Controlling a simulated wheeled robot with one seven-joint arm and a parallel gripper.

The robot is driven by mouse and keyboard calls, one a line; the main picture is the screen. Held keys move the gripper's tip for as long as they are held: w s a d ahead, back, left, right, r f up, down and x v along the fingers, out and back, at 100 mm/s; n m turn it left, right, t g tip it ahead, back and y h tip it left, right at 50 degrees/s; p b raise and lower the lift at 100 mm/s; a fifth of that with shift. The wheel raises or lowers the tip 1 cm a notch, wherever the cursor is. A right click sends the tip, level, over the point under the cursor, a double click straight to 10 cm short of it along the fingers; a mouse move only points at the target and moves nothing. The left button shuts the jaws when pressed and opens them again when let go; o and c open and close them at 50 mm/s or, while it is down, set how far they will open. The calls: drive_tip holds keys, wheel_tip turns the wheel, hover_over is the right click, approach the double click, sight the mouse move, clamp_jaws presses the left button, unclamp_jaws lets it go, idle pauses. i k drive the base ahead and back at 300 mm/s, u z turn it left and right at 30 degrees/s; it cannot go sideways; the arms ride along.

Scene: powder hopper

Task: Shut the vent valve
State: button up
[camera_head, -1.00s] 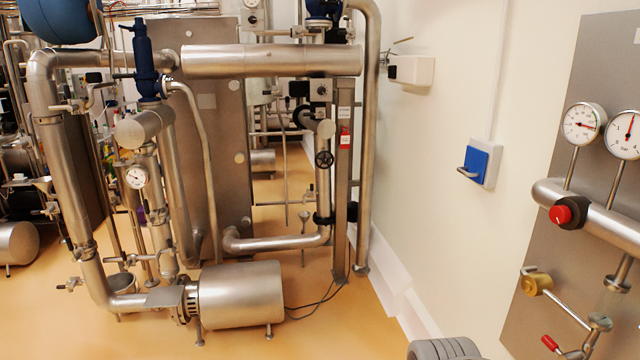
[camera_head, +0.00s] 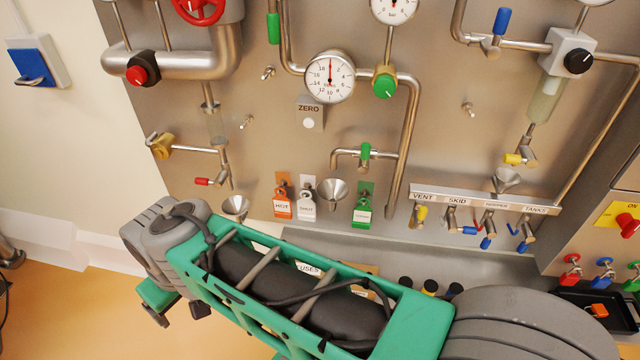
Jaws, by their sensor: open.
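The vent valve (camera_head: 420,214) is a small metal valve with a yellow handle, under the word VENT at the left end of a label strip (camera_head: 485,199) on the steel panel. Its handle hangs roughly downward, slightly tilted; whether the valve is open or shut I cannot tell. My arm crosses the foreground below the strip, from the lower right to the left. My gripper (camera_head: 178,305) is at its left end, low over the floor, partly hidden behind my own wrist. It is open, well left of and apart from the vent valve. I see nothing held.
Right of the vent valve, valves with red and blue handles (camera_head: 487,243) hang close together under the strip. Funnels (camera_head: 334,190), hanging tags (camera_head: 283,207) and a green-handled valve (camera_head: 365,151) stick out to its left. A black tray (camera_head: 590,296) is at the right.

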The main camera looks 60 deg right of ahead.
sight(419, 216)
drive_tip(key=z, duration=0.1)
drive_tip(key=k, duration=0.6)
drive_tip(key=z, duration=0.95)
